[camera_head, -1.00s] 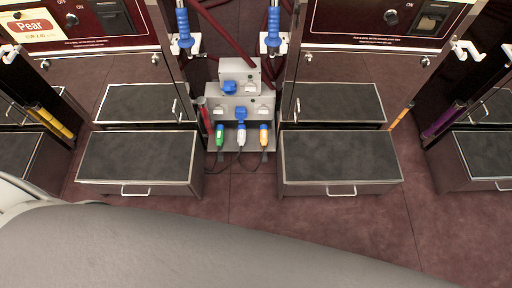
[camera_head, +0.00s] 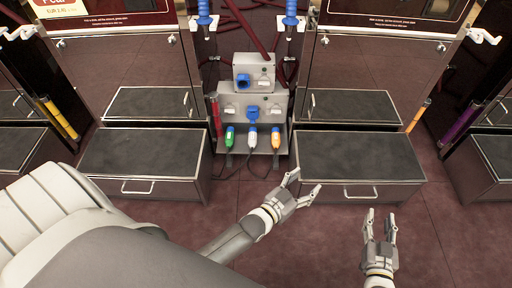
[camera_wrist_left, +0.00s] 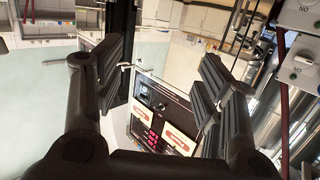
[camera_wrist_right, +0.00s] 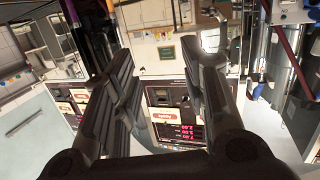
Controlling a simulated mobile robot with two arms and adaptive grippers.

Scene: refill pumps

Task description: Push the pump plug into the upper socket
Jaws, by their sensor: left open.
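Three plugs, green (camera_head: 229,138), white-and-blue (camera_head: 252,139) and orange (camera_head: 276,139), stand in a row below the lower grey socket box. I cannot tell which is the pump plug. The upper grey box (camera_head: 262,67) stands on the lower box (camera_head: 272,102) and carries a blue socket (camera_head: 243,82). Another blue socket (camera_head: 252,114) is on the lower box above the white plug. My left gripper (camera_head: 305,183) is open and empty, in front of the right drawer, apart from the plugs. My right gripper (camera_head: 380,215) is open and empty, further right over the floor.
Dark-topped drawers, left (camera_head: 140,160) and right (camera_head: 350,157), flank the boxes and jut forward. Thin cables trail on the floor below the plugs. Dark red hoses (camera_head: 250,30) run behind. The reddish floor (camera_head: 330,245) in front is clear.

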